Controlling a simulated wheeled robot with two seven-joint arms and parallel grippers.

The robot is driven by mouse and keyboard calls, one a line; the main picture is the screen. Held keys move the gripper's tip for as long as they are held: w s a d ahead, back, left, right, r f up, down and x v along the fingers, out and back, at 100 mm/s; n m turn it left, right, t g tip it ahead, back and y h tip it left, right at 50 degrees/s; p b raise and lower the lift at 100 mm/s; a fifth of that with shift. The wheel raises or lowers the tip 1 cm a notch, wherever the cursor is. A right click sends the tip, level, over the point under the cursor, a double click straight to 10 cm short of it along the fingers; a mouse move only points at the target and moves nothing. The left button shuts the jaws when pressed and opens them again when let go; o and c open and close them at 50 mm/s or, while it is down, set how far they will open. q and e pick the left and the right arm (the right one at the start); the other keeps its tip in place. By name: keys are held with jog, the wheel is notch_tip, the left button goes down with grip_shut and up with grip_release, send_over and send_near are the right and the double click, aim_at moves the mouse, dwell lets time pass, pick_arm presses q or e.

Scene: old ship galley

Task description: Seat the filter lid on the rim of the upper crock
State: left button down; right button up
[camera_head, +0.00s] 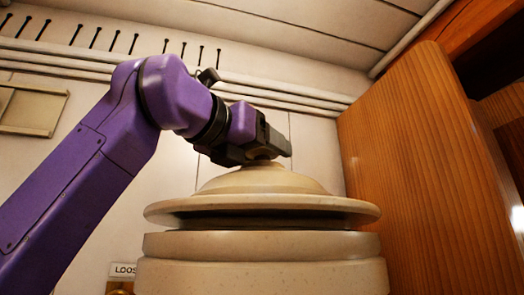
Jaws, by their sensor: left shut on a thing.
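The filter lid (262,184) is a wide, cream, domed disc with a broad flat brim and a knob on top. My left gripper (266,150) comes in from the upper left and is shut on the lid's knob. The upper crock (262,275) is a pale speckled vessel directly below the lid, with a rounded rim (262,245). Whether the lid touches the rim inside the gap is hidden. My right gripper is not in view.
A wooden panel (430,170) stands close to the right of the crock. White pipes (60,55) run along the wall behind. The wall left of the lid is open.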

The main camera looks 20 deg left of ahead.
pick_arm(q)
jog(key=shift+f+b, duration=0.75)
jog(key=shift+f, duration=0.05)
dwell(0.4)
jog(key=c, duration=0.5)
grip_release()
jog(key=shift+c, duration=0.2)
jog(key=o, duration=0.4)
jog(key=shift+s, duration=0.2)
jog(key=shift+f, duration=0.1)
jog(key=b+v, duration=0.3)
jog(key=v, duration=0.7)
jog(key=shift+s+a, duration=0.2)
jog(key=shift+s, duration=0.15)
jog(key=shift+w+d, duration=0.1)
jog(key=shift+w, duration=0.05)
